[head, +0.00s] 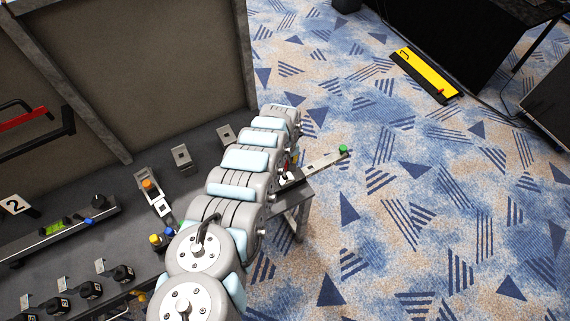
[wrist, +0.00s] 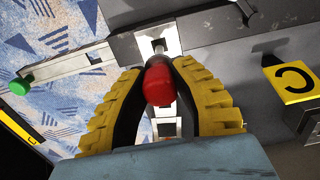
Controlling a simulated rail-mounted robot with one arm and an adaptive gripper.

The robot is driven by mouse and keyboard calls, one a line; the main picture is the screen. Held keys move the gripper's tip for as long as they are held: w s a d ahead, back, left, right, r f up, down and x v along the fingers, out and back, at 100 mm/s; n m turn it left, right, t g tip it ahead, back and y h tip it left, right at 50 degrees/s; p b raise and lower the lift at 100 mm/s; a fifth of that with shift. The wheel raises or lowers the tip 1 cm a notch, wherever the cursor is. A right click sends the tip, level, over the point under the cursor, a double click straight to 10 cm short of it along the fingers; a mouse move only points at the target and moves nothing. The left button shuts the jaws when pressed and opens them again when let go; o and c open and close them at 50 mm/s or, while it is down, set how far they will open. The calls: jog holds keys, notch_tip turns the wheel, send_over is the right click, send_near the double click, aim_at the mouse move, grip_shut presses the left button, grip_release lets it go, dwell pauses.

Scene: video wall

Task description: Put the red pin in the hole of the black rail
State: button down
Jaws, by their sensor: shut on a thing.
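The red pin (wrist: 159,84) is between the two yellow-ribbed fingers of my gripper (wrist: 160,72) in the wrist view, and the gripper is shut on it. Its rounded red end faces the camera. Beyond it, a metal part lies over a grey bar (wrist: 205,28); whether the pin touches the bar or sits in a hole is hidden. In the head view my arm covers most of the gripper and pin. A dark rail (head: 60,238) carrying small coloured parts lies on the bench at left; I cannot tell which bar is the task's black rail.
A metal bar with a green knob (head: 343,149) juts past the bench edge; the knob also shows in the wrist view (wrist: 20,87). Several black knobs (head: 90,289) and an orange-topped fixture (head: 148,185) are on the bench.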

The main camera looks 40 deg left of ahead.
aim_at(285, 173)
jog(key=shift+f+b, duration=2.2)
jog(key=shift+f, duration=1)
dwell(0.8)
jog(key=shift+c, duration=1.7)
grip_release()
jog(key=shift+r+p, duration=3.55)
jog(key=shift+p, duration=0.2)
